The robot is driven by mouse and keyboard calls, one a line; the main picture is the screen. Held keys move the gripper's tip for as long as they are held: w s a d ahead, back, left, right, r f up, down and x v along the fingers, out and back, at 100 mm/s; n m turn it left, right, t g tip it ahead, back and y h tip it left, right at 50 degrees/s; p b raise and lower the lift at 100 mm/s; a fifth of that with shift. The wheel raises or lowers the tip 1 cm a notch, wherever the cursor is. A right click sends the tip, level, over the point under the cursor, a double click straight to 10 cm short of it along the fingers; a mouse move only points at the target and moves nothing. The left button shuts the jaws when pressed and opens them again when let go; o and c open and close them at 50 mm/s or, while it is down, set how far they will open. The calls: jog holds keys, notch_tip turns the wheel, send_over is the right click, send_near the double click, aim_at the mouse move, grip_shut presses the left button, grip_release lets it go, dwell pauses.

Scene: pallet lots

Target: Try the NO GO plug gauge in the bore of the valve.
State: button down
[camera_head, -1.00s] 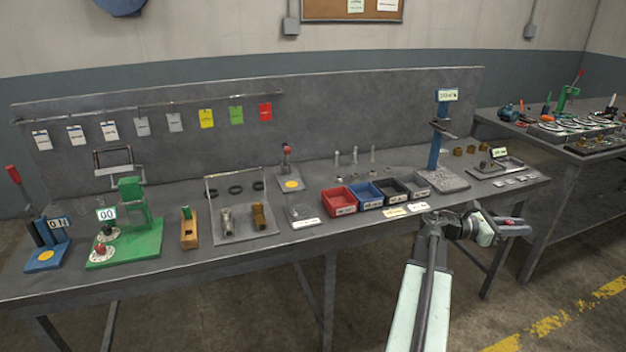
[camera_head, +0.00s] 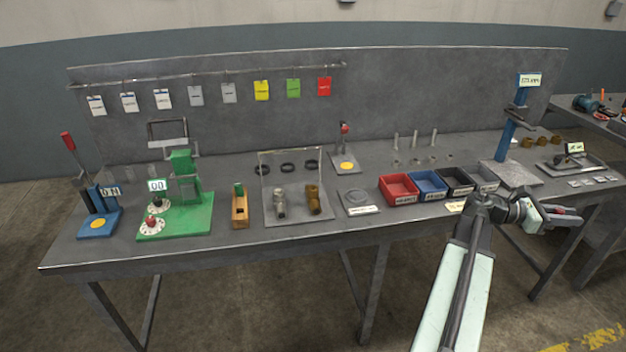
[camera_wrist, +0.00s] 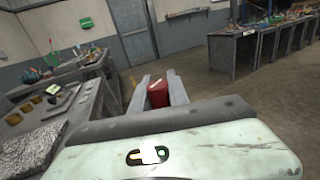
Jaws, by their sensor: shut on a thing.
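My gripper (camera_head: 572,216) is at the right, in front of the bench's front edge. It is shut on a red-ended piece, which looks like the plug gauge (camera_wrist: 158,95); its red end shows between the fingers in the wrist view. Its marking cannot be read, and the rest of it is hidden. Two valve-like bodies stand on a grey tray (camera_head: 298,218) mid-bench, far left of my gripper: a grey steel one (camera_head: 280,204) and a brown brass one (camera_head: 313,199). I cannot tell which is the task's valve, and their bores are not clearly visible.
Red (camera_head: 398,188), blue, black and grey bins line the bench's front, between the tray and my gripper. A blue height stand (camera_head: 510,130) rises behind my gripper. A green press (camera_head: 183,205) and a wooden block (camera_head: 240,208) stand left of the tray.

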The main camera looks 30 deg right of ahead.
jog(key=shift+r, duration=0.15)
notch_tip(320, 180, up, 5)
jog(key=p, duration=0.5)
dwell(0.4)
